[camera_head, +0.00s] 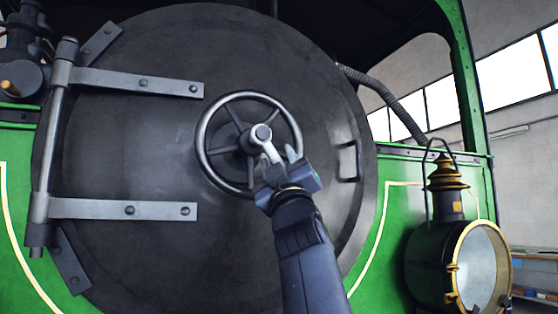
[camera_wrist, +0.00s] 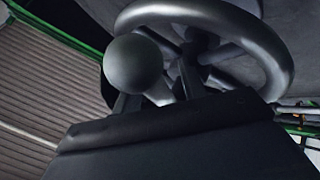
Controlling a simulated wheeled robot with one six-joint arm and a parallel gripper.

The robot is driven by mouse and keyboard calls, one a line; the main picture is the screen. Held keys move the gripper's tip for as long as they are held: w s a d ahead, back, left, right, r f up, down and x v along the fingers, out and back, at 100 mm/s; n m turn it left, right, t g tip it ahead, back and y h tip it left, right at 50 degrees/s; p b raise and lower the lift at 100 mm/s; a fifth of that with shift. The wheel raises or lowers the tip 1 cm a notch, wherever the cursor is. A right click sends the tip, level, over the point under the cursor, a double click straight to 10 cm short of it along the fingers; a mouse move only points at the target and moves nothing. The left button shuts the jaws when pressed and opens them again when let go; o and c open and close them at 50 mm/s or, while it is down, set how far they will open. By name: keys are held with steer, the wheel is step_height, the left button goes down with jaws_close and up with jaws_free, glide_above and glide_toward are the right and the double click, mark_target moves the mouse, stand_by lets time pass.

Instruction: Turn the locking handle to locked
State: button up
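The locking handle (camera_head: 268,146) is a light metal lever on the hub at the centre of a spoked handwheel (camera_head: 204,125) on the dark round door. It points down and slightly right from the hub. In the wrist view its round knob (camera_wrist: 133,65) shows large, in front of the handwheel rim (camera_wrist: 270,50). My gripper (camera_head: 279,160) is at the handle's lower end, with its fingers apart. In the wrist view my gripper (camera_wrist: 155,95) has the knob overlapping its left finger, with a gap to the right finger. Whether either finger touches the handle cannot be told.
The round door (camera_head: 140,165) has two strap hinges at left and a small grab handle (camera_head: 348,161) at right. A brass-trimmed lamp (camera_head: 430,260) stands at the right on the green body. A grey hose (camera_head: 385,95) runs above it.

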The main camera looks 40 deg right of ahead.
steer(key=b+v, duration=0.4)
steer(key=v, duration=0.6)
steer(key=shift+s+f, duration=0.2)
steer(key=shift+s, duration=0.1)
steer(key=shift+a, duration=0.1)
